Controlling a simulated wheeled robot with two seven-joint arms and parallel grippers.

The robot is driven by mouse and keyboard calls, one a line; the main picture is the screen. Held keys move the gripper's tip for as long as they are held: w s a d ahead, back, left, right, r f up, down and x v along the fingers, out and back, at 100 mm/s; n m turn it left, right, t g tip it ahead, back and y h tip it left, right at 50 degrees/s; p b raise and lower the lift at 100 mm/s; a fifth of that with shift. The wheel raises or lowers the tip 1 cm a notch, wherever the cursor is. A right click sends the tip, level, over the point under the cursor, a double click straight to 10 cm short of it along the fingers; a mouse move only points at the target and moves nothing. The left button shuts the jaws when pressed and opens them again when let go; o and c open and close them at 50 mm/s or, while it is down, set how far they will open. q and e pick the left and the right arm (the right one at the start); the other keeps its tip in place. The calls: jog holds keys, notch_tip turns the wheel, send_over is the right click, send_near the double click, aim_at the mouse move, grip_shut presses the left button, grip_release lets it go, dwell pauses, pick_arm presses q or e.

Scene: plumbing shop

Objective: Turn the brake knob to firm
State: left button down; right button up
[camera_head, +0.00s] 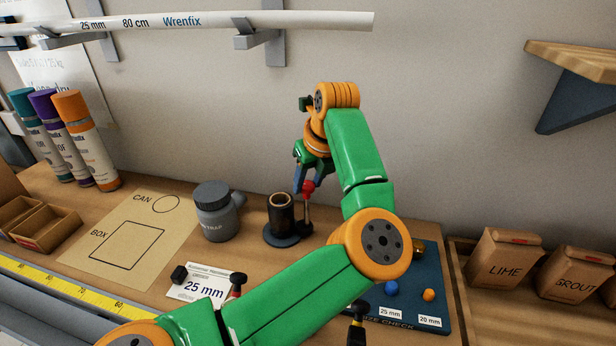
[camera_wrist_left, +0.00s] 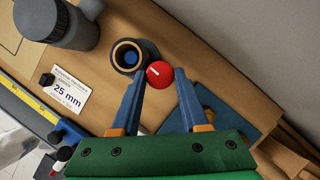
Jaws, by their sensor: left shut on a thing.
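The red brake knob (camera_head: 308,187) sits on top of a thin post beside a dark upright cylinder on a round dark base (camera_head: 281,237). In the left wrist view the knob (camera_wrist_left: 160,75) is a round red cap with a short white line mark. My left gripper (camera_head: 305,182) reaches down to the knob from above. Its blue fingers stand on either side of it, and the gripper is shut on it (camera_wrist_left: 160,77). The hollow cylinder (camera_wrist_left: 128,56) stands close by the left finger. I cannot read a firm mark in either view. My right gripper is not in view.
A grey trap bottle (camera_head: 216,212) stands left of the cylinder. A 25 mm card (camera_head: 203,287) lies in front. LIME (camera_head: 503,262) and GROUT (camera_head: 575,272) bags stand farther right.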

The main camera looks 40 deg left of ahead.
pick_arm(q)
jog(key=shift+w+n+g+p, duration=0.1)
jog(key=shift+n+g+p, duration=0.2)
jog(key=shift+n+p, duration=0.45)
jog(key=shift+n, duration=0.25)
jog(key=shift+c, duration=2.2)
grip_release()
jog(key=shift+a, duration=0.1)
jog(key=b+v, duration=0.1)
jog(key=v, duration=0.6)
